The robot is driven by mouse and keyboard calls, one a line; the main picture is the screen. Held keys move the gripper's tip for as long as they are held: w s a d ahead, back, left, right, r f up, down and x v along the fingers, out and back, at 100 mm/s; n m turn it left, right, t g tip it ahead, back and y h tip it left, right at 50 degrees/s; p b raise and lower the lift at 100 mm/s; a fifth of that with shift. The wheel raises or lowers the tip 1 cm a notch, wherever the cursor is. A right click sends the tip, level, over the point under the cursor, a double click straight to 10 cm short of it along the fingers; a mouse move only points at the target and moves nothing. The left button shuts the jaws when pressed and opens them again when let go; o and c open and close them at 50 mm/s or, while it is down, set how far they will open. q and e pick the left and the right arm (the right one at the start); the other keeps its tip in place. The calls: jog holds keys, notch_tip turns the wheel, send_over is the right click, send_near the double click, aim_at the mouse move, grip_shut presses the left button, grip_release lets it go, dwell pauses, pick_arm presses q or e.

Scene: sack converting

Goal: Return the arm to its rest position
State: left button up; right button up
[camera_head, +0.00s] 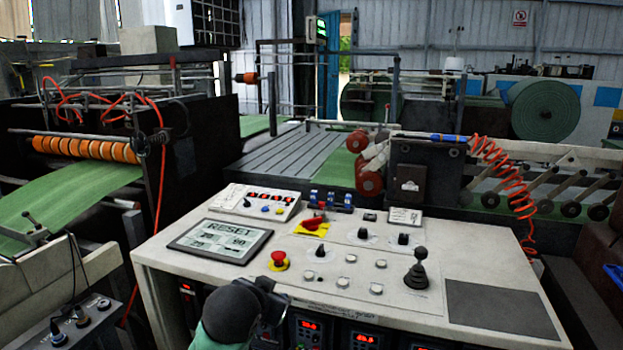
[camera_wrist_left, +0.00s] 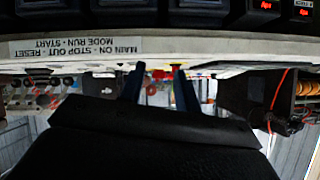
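My left gripper (camera_head: 272,294) is at the front edge of the control console (camera_head: 400,318), low in the head view, with my dark wrist behind it. In the left wrist view, which is upside down, its two dark fingers (camera_wrist_left: 160,88) stand apart with nothing held between them. They point toward the console's front edge, below the printed label strip (camera_wrist_left: 75,48). In the head view the gripper is close to the red mushroom button (camera_head: 278,259); I cannot tell the exact gap. My right arm and gripper are not in view.
The console top carries a screen (camera_head: 220,240) reading RESET, a red rotary switch (camera_head: 313,224) on a yellow plate, several knobs and a black joystick (camera_head: 418,268). Red-lit displays (camera_head: 308,326) sit under the front edge. A smaller knob panel (camera_head: 70,325) stands at lower left.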

pick_arm(q)
jog(key=s+a+f+n+g+p, duration=0.1)
jog(key=s+f+g, duration=0.3)
jog(key=s+f, duration=1.1)
jog(key=s+a+f+n+g+p, duration=0.2)
jog(key=s+a+f+g, duration=0.2)
jog(key=s+f, duration=1.2)
jog(key=s+g, duration=0.1)
jog(key=s, duration=0.2)
jog(key=shift+a+f+y+p, duration=0.2)
jog(key=shift+f+y+p, duration=0.1)
jog(key=shift+y, duration=0.1)
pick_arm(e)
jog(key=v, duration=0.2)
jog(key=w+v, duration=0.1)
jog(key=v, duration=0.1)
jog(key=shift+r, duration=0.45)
pick_arm(q)
jog(key=shift+s, duration=0.15)
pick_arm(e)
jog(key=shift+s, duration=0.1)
